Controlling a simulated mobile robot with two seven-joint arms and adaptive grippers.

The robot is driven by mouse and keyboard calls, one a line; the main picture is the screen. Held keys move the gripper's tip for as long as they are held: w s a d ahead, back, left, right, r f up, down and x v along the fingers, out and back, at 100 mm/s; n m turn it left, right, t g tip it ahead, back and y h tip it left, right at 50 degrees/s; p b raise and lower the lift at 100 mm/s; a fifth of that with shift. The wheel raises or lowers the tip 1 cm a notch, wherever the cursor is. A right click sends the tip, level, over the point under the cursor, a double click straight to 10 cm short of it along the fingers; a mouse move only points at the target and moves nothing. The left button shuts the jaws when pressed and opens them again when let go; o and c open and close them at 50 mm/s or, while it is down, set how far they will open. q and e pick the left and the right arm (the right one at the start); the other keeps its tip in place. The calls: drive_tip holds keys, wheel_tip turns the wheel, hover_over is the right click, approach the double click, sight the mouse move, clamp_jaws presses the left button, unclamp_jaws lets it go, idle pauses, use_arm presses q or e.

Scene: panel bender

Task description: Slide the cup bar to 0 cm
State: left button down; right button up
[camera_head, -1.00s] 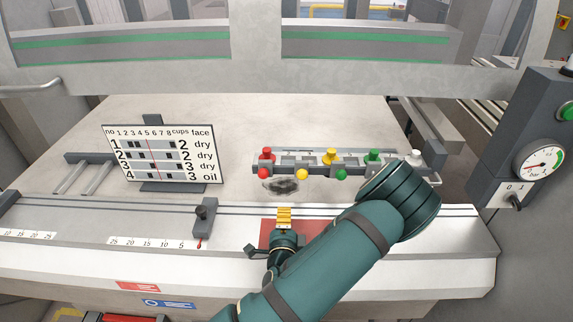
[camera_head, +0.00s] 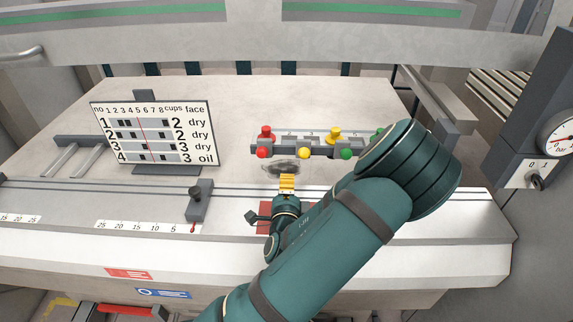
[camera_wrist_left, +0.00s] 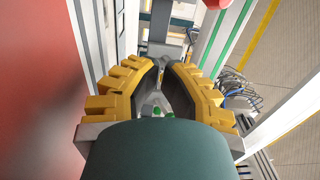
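A grey bar with coloured knobs (camera_head: 300,151) lies behind the front rail; my left arm hides its right end. I cannot tell for sure that it is the cup bar. A dark slider block with a black knob (camera_head: 200,204) sits on the front rail. Its red pointer is just right of the 5 on the white scale (camera_head: 145,226). My left gripper (camera_head: 287,183), with yellow fingers, is in front of the knobbed bar and right of the slider block, apart from the block. In the left wrist view its fingers (camera_wrist_left: 163,68) stand apart, with nothing visibly held. My right gripper is out of view.
A number board (camera_head: 155,135) stands on the table behind the slider block. A red plate (camera_head: 267,212) lies beside my left gripper. A pressure gauge (camera_head: 562,135) and a 0/1 switch (camera_head: 536,180) are at the right. A second scale (camera_head: 20,219) is at far left.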

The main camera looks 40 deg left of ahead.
use_arm(q)
drive_tip(key=shift+w+a+f+b, duration=0.1)
drive_tip(key=shift+a+f+b, duration=0.25)
drive_tip(key=shift+b, duration=1.9)
drive_tip(key=b+x, duration=0.2)
drive_tip(key=shift+w+a+f+b, duration=0.1)
drive_tip(key=shift+f+b, duration=0.05)
drive_tip(key=shift+b, duration=0.25)
approach(288, 138)
drive_tip(key=shift+s+d+b, duration=0.2)
drive_tip(key=shift+s+b, duration=0.25)
drive_tip(key=shift+s, duration=0.05)
drive_tip(key=shift+x, duration=0.85)
drive_tip(key=x, duration=0.8)
drive_tip(key=shift+w+a+b, duration=0.15)
drive_tip(key=shift+w+b, duration=0.1)
drive_tip(key=shift+b, duration=0.15)
drive_tip(key=shift+s, duration=0.1)
